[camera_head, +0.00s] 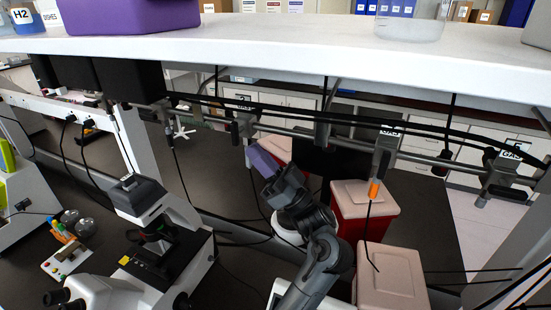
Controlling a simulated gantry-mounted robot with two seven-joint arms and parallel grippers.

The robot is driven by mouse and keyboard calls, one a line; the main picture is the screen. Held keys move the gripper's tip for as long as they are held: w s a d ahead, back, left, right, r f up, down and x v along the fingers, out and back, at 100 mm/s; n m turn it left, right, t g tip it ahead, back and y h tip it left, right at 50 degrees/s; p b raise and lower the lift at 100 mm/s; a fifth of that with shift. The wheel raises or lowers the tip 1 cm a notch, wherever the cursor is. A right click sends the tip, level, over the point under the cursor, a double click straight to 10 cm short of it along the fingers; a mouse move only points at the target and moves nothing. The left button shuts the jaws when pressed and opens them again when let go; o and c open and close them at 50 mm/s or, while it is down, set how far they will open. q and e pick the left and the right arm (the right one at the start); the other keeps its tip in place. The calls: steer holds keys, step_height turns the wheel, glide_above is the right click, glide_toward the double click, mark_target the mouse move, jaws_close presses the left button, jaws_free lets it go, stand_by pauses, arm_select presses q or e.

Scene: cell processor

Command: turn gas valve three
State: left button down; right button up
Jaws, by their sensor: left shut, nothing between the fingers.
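Several dark valves hang on a pipe rail under the white shelf: one at the left (240,125), one near the middle (323,128), one with an orange tip (380,165) and one at the far right (495,175). A label reading GAS (513,150) is by the right one. I cannot tell which is gas valve three. My left gripper (276,178) is below the rail, between the left and middle valves and apart from them in the picture. It is shut and holds nothing. My right gripper is not in view.
The white shelf (300,45) spans the top, with a purple box (130,14) on it. Red bins with pale lids (372,198) are behind and right of my arm. A microscope (150,215) is at the left. Black cables hang from the rail.

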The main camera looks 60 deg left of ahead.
arm_select(q)
steer(key=shift+s+a, duration=0.5)
steer(key=shift+a, duration=0.25)
